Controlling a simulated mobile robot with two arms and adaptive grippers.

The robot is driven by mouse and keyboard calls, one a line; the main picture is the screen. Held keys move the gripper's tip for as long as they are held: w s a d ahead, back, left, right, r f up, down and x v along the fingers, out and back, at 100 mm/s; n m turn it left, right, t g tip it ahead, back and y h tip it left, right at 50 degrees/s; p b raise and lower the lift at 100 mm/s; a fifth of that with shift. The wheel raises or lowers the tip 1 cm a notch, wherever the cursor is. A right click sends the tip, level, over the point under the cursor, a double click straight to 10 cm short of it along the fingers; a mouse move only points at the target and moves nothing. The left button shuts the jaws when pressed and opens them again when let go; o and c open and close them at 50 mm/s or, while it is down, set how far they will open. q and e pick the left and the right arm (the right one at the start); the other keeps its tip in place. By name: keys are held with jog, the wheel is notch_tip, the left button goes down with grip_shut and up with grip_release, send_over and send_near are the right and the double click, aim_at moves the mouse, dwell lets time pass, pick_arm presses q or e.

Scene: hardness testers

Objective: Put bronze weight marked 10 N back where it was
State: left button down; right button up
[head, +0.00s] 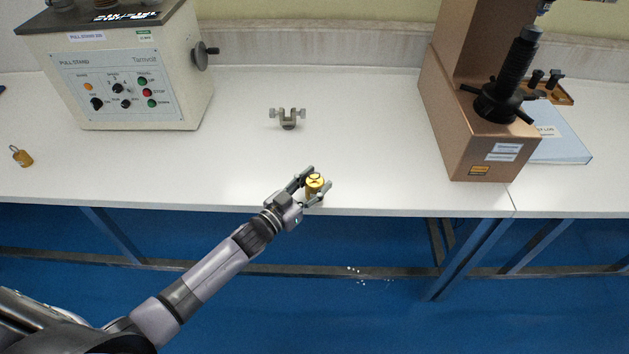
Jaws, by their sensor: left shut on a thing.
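My left gripper (307,189) reaches in from the lower left to the front edge of the white bench. It is shut on a small yellow-bronze weight (315,183) with a dark mark on top. The mark is too small to read, and I cannot tell whether the weight touches the bench top. A second bronze weight (24,158) with a ring on top stands on the bench at the far left. My right gripper is not in view.
A cream pull-stand machine (125,70) stands at the back left. A small metal clamp (288,119) sits mid-bench. A brown tester (472,130) stands at the right, beside a blue folder (560,140). The white bench (370,150) is clear between clamp and tester.

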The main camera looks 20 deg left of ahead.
pick_arm(q)
jog(key=c, duration=1.4)
grip_release()
jog(key=shift+f, duration=0.15)
jog(key=o, duration=0.4)
jog(key=shift+o, duration=0.2)
jog(key=shift+s+f+b, duration=0.1)
jog(key=shift+f+b, duration=0.05)
jog(key=shift+b, duration=0.25)
jog(key=b+v, duration=0.1)
jog(key=v, duration=1.6)
jog(key=shift+s+r+b, duration=0.2)
jog(key=shift+r+b, duration=0.2)
